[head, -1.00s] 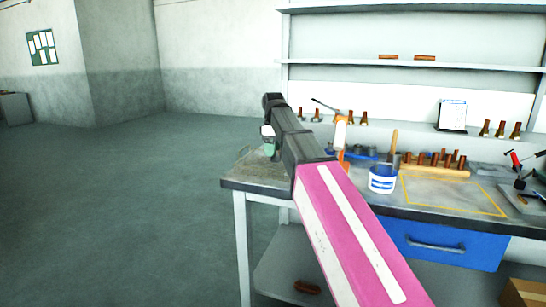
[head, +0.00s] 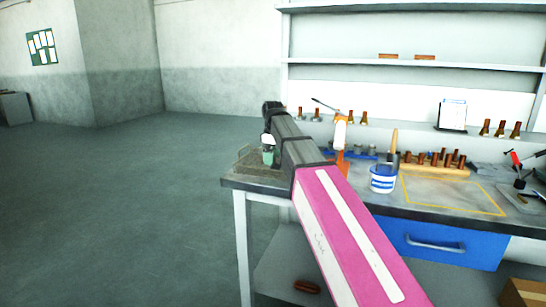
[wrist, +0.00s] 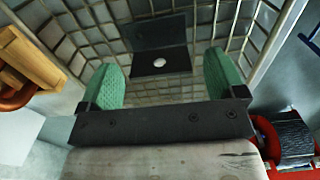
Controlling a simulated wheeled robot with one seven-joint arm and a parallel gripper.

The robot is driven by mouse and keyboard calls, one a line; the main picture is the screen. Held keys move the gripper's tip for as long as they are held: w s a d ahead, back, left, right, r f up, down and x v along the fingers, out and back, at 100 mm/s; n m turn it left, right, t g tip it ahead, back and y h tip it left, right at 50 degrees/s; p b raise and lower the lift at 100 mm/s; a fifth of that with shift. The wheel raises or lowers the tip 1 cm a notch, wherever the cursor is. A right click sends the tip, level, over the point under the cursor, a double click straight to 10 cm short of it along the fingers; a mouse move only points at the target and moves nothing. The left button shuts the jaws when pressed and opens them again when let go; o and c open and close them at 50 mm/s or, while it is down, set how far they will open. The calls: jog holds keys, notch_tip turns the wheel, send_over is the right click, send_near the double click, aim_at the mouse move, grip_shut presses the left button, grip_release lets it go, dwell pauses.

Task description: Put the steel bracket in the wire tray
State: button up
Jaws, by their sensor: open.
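The steel bracket (wrist: 158,67) is a dark angled piece with one pale round hole. In the wrist view it lies inside the wire tray (wrist: 105,32), on the mesh bottom, just beyond my fingertips. My gripper (wrist: 163,77) is open, with one green pad on each side and a gap between them. The bracket appears clear of both pads. In the head view my gripper (head: 268,150) is low over the tray (head: 245,164) at the bench's left end. The bracket is hidden there by my arm and the tray side.
A white and blue tub (head: 383,180), an orange bottle (head: 340,140) and a wooden rack (head: 435,170) stand right of the tray. A wooden block (wrist: 25,60) and a red item (wrist: 268,138) flank it in the wrist view. Open floor lies left of the bench.

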notch_tip(320, 180, up, 12)
dwell(0.6)
jog(key=shift+s, duration=0.1)
